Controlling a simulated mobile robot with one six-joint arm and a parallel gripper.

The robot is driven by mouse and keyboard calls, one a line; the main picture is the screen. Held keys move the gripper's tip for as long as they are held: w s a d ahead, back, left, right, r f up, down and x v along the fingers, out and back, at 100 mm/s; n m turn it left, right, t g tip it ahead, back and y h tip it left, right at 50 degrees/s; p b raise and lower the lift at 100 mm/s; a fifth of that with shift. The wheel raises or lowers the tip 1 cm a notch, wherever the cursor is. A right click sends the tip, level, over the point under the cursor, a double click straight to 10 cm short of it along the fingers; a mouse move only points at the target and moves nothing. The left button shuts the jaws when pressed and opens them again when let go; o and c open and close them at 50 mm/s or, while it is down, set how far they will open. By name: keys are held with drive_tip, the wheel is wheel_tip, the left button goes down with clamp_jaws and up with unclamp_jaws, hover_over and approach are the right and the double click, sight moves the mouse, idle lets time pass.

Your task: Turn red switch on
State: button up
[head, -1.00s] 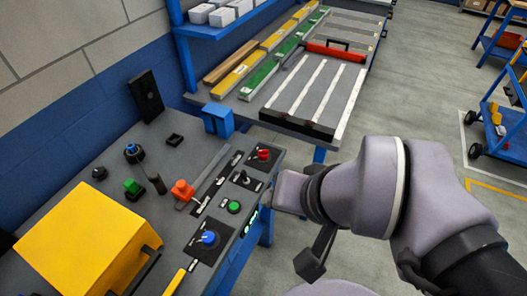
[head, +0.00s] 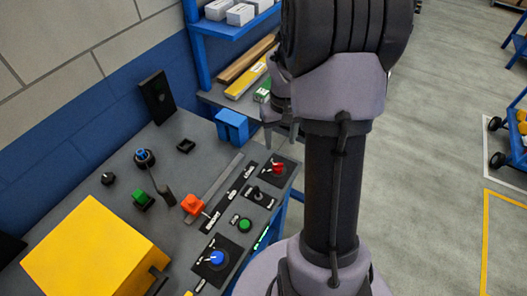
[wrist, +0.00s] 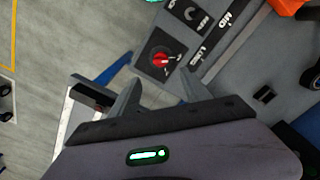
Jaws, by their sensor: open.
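The red switch (head: 278,168) is a red knob on a black square plate at the far right corner of the grey panel bench. It also shows in the wrist view (wrist: 161,60), above the fingers. My gripper (head: 281,140) is open and empty, with its fingers pointing down just beyond the red switch in the head view. In the wrist view my gripper (wrist: 160,84) has its spread fingers just below the switch plate, apart from the knob. My arm hides part of the bench behind.
A black selector (head: 259,193), green button (head: 245,224) and blue knob (head: 216,257) sit near the red switch. An orange-red part (head: 193,205) and yellow box (head: 92,254) lie left. A blue holder (head: 231,126) stands behind. Open floor is at right.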

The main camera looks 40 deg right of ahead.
sight(278, 164)
wheel_tip(278, 164, down, 13)
drive_tip(key=b, duration=0.4)
drive_tip(key=shift+w, duration=0.1)
drive_tip(key=shift+r, duration=0.1)
drive_tip(key=shift+c, duration=0.4)
clamp_jaws()
